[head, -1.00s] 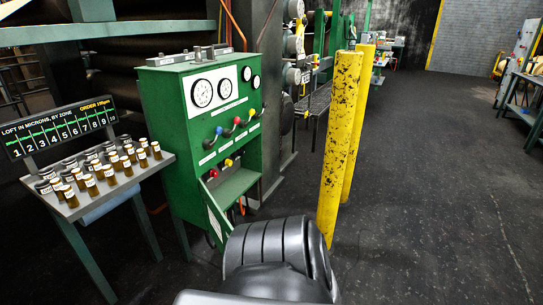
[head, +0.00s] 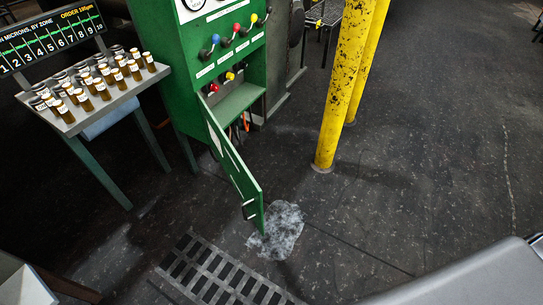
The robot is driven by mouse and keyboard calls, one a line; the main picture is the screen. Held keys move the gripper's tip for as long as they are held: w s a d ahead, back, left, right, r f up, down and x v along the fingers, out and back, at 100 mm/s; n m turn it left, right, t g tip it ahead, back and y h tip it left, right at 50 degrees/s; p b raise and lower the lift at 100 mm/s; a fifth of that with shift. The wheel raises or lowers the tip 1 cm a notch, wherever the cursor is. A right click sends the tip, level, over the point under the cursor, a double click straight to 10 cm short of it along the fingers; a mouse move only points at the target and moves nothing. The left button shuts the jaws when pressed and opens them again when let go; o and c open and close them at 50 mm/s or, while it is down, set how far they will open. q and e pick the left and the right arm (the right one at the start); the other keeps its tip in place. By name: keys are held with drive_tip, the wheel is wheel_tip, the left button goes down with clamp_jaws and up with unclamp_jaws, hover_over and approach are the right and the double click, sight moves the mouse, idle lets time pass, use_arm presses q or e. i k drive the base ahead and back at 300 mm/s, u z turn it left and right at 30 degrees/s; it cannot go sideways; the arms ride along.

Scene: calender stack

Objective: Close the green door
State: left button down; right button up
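The green door (head: 233,167) is on the lower part of the green control cabinet (head: 181,72). It stands open, swung out toward me over the floor, with a small dark handle (head: 248,209) near its lower free end. Inside the opening I see a shelf, a red knob and a yellow knob, and some hoses below. Neither of my grippers is in view. A grey part of mine shows at the bottom right corner, well apart from the door.
A side table (head: 68,127) with several brown bottles stands left of the cabinet. Two yellow posts (head: 340,90) stand to its right. A whitish patch (head: 276,232) and a floor grate (head: 205,272) lie near the door. The floor to the right is clear.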

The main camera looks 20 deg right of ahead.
sight(250, 192)
drive_tip(key=i, duration=0.5)
drive_tip(key=z, duration=2.05)
